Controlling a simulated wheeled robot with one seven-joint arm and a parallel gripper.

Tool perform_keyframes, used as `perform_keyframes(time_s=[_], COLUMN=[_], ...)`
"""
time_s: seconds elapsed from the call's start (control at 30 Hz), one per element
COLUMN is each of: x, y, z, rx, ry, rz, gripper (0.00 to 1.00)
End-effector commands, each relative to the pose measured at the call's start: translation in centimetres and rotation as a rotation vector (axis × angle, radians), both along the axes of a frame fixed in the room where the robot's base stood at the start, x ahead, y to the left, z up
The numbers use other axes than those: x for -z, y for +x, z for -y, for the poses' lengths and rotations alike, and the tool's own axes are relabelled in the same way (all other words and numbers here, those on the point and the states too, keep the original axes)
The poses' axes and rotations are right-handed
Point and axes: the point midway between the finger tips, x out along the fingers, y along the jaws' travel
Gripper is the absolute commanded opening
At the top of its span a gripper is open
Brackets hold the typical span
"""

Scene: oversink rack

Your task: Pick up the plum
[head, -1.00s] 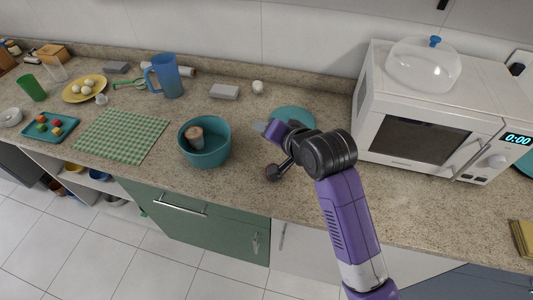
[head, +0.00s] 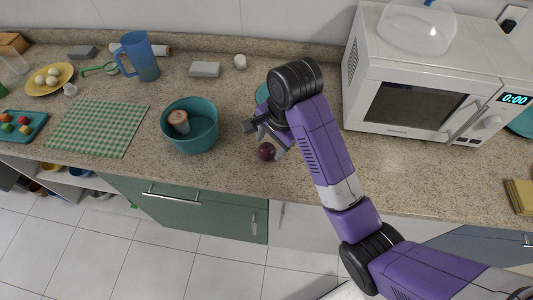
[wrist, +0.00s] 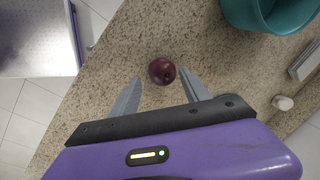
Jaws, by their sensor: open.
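The plum (head: 266,151) is a small dark purple-red ball on the speckled counter, near its front edge and right of the teal bowl. It also shows in the wrist view (wrist: 162,71), just beyond the fingertips and roughly centred between them. My gripper (head: 267,139) is open and empty, low over the counter at the plum. In the wrist view its two grey fingers (wrist: 160,89) are spread apart on either side of the near side of the plum. I cannot tell whether a finger touches the plum.
The teal bowl (head: 206,137) with a cup-like item (head: 179,122) inside stands left of the plum. A white microwave (head: 440,75) stands at the right. A teal plate (head: 262,95) is partly hidden behind my arm. The counter's front edge (head: 230,178) is close to the plum.

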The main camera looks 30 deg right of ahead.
Motion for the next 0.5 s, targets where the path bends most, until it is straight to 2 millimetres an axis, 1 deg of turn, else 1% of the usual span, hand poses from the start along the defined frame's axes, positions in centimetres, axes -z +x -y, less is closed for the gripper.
perform_keyframes(time_s=[0.23, 0.3, 0.4, 0.5], x=[2.2, 3.1, 4.2, 4.8], y=[0.7, 1.1, 1.3, 1.5], z=[0.3, 0.5, 0.3, 0.3], rx=[0.001, 0.002, 0.0, 0.0], ry=[0.001, 0.0, 0.0, 0.0], rz=[-0.002, -0.003, -0.002, 0.0], gripper=[0.55, 0.55, 0.55, 0.55])
